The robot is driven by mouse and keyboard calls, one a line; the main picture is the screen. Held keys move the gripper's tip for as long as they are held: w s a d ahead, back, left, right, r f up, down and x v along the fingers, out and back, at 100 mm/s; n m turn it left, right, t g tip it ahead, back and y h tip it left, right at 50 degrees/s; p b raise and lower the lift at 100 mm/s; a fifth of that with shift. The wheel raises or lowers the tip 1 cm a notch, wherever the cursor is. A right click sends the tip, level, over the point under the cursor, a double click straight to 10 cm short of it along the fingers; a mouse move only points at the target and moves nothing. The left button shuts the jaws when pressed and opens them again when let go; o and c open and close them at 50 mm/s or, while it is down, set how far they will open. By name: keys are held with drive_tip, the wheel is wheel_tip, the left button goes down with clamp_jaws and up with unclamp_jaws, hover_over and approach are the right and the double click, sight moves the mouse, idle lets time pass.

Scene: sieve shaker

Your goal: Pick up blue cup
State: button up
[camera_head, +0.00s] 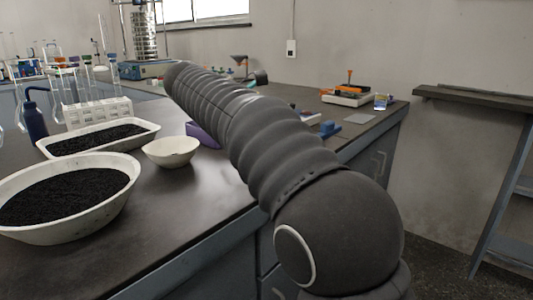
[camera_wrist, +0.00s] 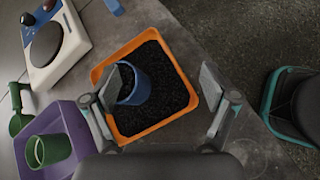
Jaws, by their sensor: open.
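The blue cup (camera_wrist: 135,86) shows in the wrist view, in an orange tray (camera_wrist: 136,134) filled with black granules. It leans or stands in the granules near the tray's left side; I cannot tell which. My gripper (camera_wrist: 164,84) is open above the tray. I cannot tell whether a finger touches the cup. In the head view my arm hides the tray, the gripper and the blue cup.
A purple tray (camera_wrist: 68,115) with a green cup (camera_wrist: 50,150) lies left of the orange tray. A white and blue device (camera_wrist: 68,45) stands at upper left. The bench edge runs along the right, with a dark stool-like object (camera_wrist: 290,105) beyond it.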

drive_tip(key=a+n, duration=0.1)
drive_tip(key=a, duration=0.2)
drive_tip(key=a+n+h, duration=0.1)
drive_tip(key=a, duration=0.3)
drive_tip(key=w+a+f+n+t+h, duration=0.1)
drive_tip(key=a, duration=0.3)
drive_tip(key=shift+a+b, duration=0.2)
drive_tip(key=shift+b, duration=0.2)
drive_tip(key=shift+f+h, duration=0.15)
drive_tip(key=shift+h, duration=0.25)
drive_tip(key=b+x, duration=0.5)
drive_tip(key=x, duration=0.8)
drive_tip(key=shift+w+d+f, duration=0.1)
drive_tip(key=shift+w, duration=0.05)
drive_tip(key=c, duration=1.4)
